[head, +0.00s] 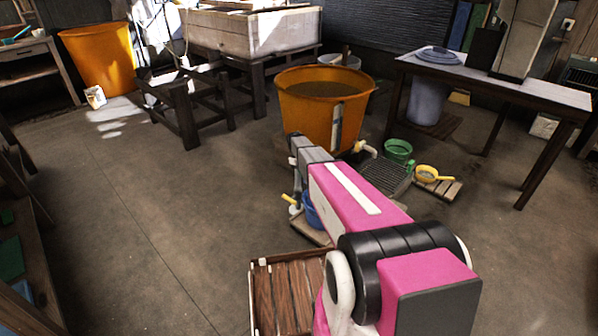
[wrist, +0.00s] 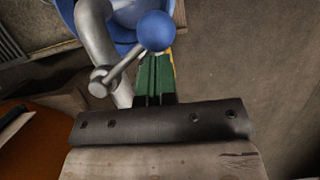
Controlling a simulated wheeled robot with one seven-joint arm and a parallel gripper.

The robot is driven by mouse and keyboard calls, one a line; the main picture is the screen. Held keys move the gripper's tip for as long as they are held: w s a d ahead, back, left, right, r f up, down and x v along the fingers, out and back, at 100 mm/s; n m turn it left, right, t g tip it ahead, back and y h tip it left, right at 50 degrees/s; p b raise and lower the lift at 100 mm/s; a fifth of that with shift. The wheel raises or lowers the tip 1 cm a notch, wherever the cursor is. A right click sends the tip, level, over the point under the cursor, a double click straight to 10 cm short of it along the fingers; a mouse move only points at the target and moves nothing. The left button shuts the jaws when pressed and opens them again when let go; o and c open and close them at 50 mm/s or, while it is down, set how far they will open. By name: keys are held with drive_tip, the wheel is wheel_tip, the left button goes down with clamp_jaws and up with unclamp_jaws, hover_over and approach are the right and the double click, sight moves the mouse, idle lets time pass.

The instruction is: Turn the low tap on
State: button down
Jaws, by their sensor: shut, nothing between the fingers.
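The tap shows in the wrist view as a grey metal pipe (wrist: 97,32) with a thin lever (wrist: 124,66) that slants up and right to a blue ball knob (wrist: 155,30). My gripper (wrist: 154,62) has green fingers that are shut and empty. Its fingertips are just below the blue knob in the picture; I cannot tell if they touch it. A blue bucket (wrist: 128,46) lies behind the pipe; it also shows in the head view (head: 311,212). In the head view my arm hides the fingers, and I cannot make out this lever.
A large orange tub (head: 318,108) stands beyond my arm. Right of it are a green bucket (head: 398,151), a yellow ladle-like pan (head: 428,174) and a dark grate (head: 385,176). A table (head: 480,78) stands at right, and a wooden crate (head: 262,290) sits near my base. The left floor is clear.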

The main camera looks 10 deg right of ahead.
drive_tip(key=d+n, duration=0.1)
drive_tip(key=s+n, duration=0.1)
drive_tip(key=shift+s+d+n+t+h, duration=0.3)
drive_tip(key=shift+d+n, duration=0.1)
drive_tip(key=d+n+t, duration=0.2)
drive_tip(key=d+n, duration=0.4)
drive_tip(key=n, duration=0.1)
drive_tip(key=shift+s+d+n+h, duration=0.2)
drive_tip(key=shift+d+n+h, duration=0.1)
drive_tip(key=shift+n+h, duration=0.1)
drive_tip(key=shift+d, duration=0.15)
drive_tip(key=a+r, duration=0.7)
drive_tip(key=r, duration=0.3)
drive_tip(key=shift+s+r, duration=0.15)
